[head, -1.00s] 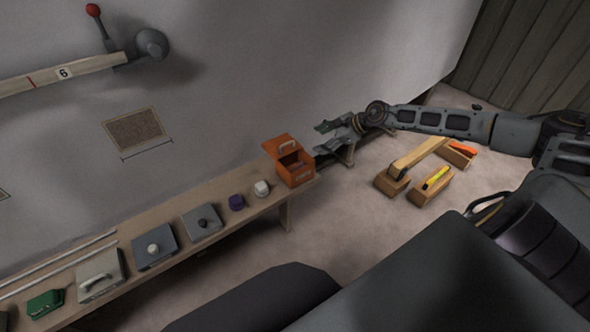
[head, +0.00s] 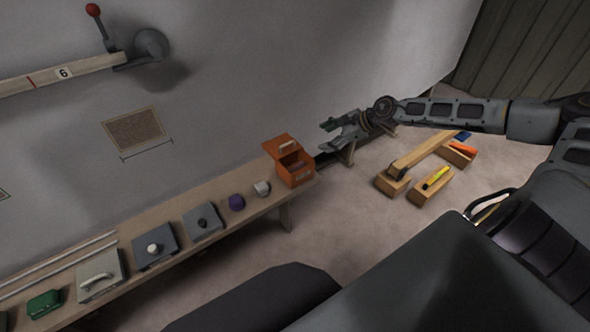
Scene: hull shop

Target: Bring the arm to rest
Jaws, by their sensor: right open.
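My right arm comes in from the right side of the head view. Its gripper (head: 328,136) is open and empty, with its fingers spread toward the left. In the picture it shows just above and to the right of the orange box (head: 297,172), apart from it. The orange box has its lid raised and stands at the right end of the bench. My left gripper does not show.
The long bench (head: 180,203) along the wall holds a white piece (head: 262,188), a purple piece (head: 236,202), grey plates with knobs (head: 154,247) and a green box (head: 44,303). On the floor is a wooden tool carrier (head: 420,150) with a yellow tool (head: 436,177).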

